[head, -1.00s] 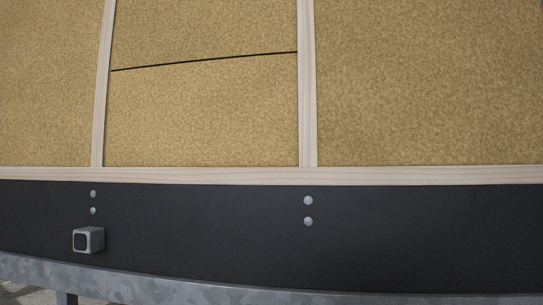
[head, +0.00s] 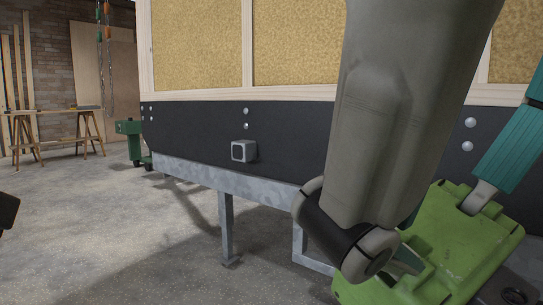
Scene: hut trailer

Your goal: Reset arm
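The large grey link (head: 385,120) of one of my arms hangs down across the right half of the head view. It ends in a joint with a dark band (head: 340,235). Neither gripper can be made out, so I cannot see whether they hold anything. A small dark shape (head: 7,212) shows at the left edge, too cut off to identify.
A black-skirted trailer wall with tan panels (head: 290,45) stands close ahead on a grey metal frame (head: 225,180). A green object (head: 450,245) with a teal ribbed piece (head: 510,145) is at lower right. Trestles (head: 90,130) stand far left. The concrete floor (head: 100,235) is open.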

